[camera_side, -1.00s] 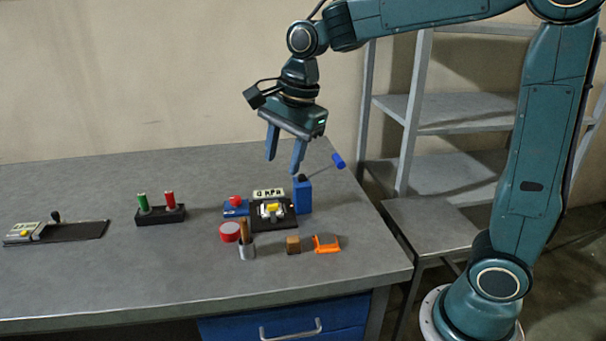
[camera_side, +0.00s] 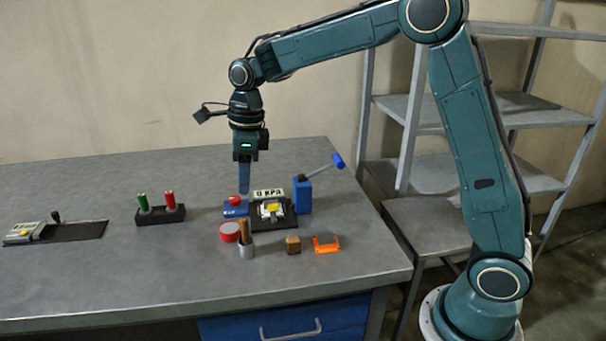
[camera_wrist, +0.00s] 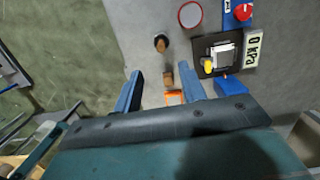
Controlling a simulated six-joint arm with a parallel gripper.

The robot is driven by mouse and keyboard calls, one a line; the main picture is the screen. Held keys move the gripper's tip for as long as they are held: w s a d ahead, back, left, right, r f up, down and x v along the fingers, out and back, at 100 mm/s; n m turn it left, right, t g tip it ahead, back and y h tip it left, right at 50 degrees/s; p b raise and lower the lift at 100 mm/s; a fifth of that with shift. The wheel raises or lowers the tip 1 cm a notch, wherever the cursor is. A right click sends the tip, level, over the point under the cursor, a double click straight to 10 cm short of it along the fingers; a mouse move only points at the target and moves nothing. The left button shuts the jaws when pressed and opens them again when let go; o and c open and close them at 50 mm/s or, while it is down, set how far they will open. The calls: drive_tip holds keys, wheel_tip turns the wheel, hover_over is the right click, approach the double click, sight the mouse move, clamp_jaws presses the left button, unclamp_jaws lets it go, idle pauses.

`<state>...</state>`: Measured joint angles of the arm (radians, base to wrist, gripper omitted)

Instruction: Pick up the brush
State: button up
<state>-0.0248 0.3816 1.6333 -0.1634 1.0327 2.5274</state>
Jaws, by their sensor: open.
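A brown wooden handle (camera_side: 244,228), which looks like the brush, stands upright in a small metal cup (camera_side: 247,248) near the front of the table. Its lower end is hidden in the cup. In the wrist view the handle (camera_wrist: 160,43) is seen from above, beyond my fingertips. My gripper (camera_side: 244,192) points down above the table, behind the cup in the side view, its fingers seen edge-on. In the wrist view my gripper (camera_wrist: 161,81) has its two blue fingers apart with nothing held between them.
Right of the cup are a wooden block (camera_side: 293,245) and an orange item (camera_side: 326,244). Close by are a red round item (camera_side: 229,232), a black device (camera_side: 281,220) with a 0 kPa display, and a blue box (camera_side: 303,195) with a lever.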

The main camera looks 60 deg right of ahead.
sight(243, 218)
drive_tip(key=shift+w+a+f, duration=0.1)
drive_tip(key=shift+f, duration=1.3)
drive_tip(key=shift+w+a+f, duration=0.15)
drive_tip(key=shift+f, duration=1.3)
drive_tip(key=shift+w+a+f, duration=0.1)
drive_tip(key=shift+f, duration=1.3)
drive_tip(key=shift+w+a+f, duration=0.1)
drive_tip(key=shift+f, duration=1.2)
drive_tip(key=shift+w+f, duration=0.1)
drive_tip(key=shift+f, duration=1.2)
clamp_jaws()
